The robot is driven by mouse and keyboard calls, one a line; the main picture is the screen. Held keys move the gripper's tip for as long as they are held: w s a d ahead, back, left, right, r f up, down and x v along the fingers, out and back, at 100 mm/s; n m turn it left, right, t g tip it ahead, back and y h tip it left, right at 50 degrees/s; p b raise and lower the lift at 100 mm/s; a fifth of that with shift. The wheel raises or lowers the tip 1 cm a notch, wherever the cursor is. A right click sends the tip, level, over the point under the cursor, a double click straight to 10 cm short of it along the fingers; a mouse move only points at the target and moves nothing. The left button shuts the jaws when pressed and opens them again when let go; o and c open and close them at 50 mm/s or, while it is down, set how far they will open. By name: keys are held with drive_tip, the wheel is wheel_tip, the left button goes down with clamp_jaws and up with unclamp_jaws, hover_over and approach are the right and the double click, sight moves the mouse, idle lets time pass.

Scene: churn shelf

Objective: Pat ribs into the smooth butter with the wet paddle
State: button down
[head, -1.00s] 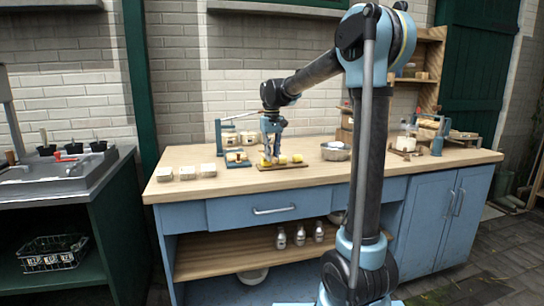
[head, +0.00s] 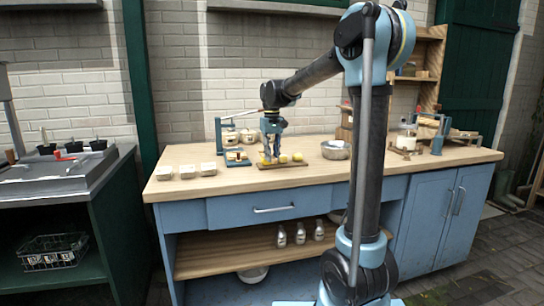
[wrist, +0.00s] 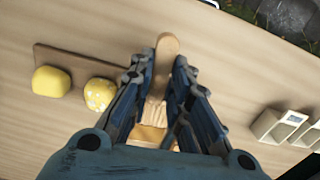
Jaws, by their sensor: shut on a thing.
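My gripper (wrist: 160,85) is shut on a wooden paddle (wrist: 167,48), whose rounded end points away between the fingers in the wrist view. Yellow butter pieces rest on a brown board (wrist: 62,55). One piece (wrist: 51,82) looks smooth and plain; the middle one (wrist: 101,94) has pale speckles. Another yellow-orange patch (wrist: 150,134) shows low between the fingers, mostly hidden by the gripper; its surface cannot be told. In the head view my gripper (head: 268,157) is low over the left end of the board (head: 296,164). Whether the paddle touches butter cannot be told.
Several pale blocks or tubs (head: 187,171) stand at the bench's left. A blue stand with a lever (head: 220,135) is behind my gripper. A metal bowl (head: 336,150) is right of the board. The front strip of the bench is clear.

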drive_tip(key=shift+f, duration=0.4)
idle(1.3)
drive_tip(key=shift+r, duration=3.5)
